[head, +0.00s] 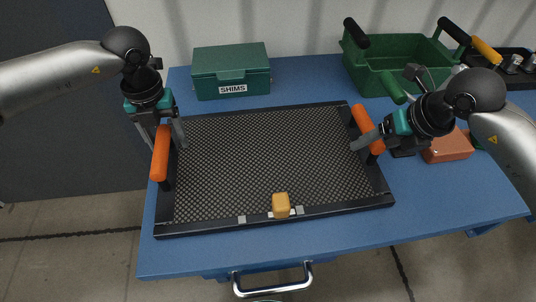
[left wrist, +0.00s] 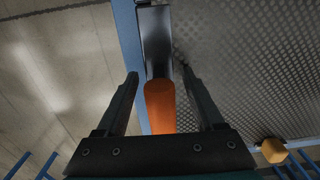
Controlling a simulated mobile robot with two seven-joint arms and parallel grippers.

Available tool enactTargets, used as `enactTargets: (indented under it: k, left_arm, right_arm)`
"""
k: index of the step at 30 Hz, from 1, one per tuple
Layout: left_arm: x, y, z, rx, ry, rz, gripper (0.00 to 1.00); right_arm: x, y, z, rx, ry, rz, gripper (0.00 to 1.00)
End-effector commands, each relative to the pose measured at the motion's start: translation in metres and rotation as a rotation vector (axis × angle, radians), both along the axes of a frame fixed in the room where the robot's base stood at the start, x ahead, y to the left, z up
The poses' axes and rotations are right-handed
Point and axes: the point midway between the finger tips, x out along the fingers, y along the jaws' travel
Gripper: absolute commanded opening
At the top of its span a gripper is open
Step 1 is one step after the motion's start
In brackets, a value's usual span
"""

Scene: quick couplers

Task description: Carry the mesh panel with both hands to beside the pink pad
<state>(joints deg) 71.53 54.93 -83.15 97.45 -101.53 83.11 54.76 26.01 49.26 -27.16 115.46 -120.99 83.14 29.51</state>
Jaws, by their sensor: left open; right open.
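The mesh panel (head: 260,155) lies flat on the blue table, a dark mesh in a black frame with an orange handle at each side. My left gripper (head: 164,136) is open at the left handle (head: 160,153). In the left wrist view its fingers (left wrist: 160,78) stand apart on either side of that handle (left wrist: 160,106), with gaps showing. My right gripper (head: 377,148) is open at the right handle (head: 364,123), its fingers around or beside it; contact is unclear. I cannot make out a pink pad.
A yellow-orange block (head: 281,205) sits on the panel's front rim. A green SHIMS box (head: 231,71) stands behind the panel. A green open tote (head: 397,66) is at the back right, a reddish block (head: 448,147) by my right arm. The table's front right is clear.

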Motion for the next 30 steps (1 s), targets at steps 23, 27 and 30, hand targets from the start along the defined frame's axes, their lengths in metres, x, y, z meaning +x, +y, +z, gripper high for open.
enactTargets:
  k: [23, 27, 30]
  left_arm:
    - [0.0001, 0.0001, 0.0006, 0.001, 0.000, 0.000, 0.02]
    - [0.0002, 0.0002, 0.0007, 0.001, 0.000, 0.000, 0.00]
    - [0.0002, 0.0002, 0.0007, 0.001, 0.000, 0.000, 0.00]
  right_arm:
    - [-0.0001, -0.0004, 0.0004, -0.001, 0.000, 0.000, 0.04]
    - [-0.0001, -0.0005, 0.0005, -0.001, 0.000, 0.000, 0.00]
    - [0.0000, -0.0006, 0.0005, -0.001, 0.000, 0.000, 0.00]
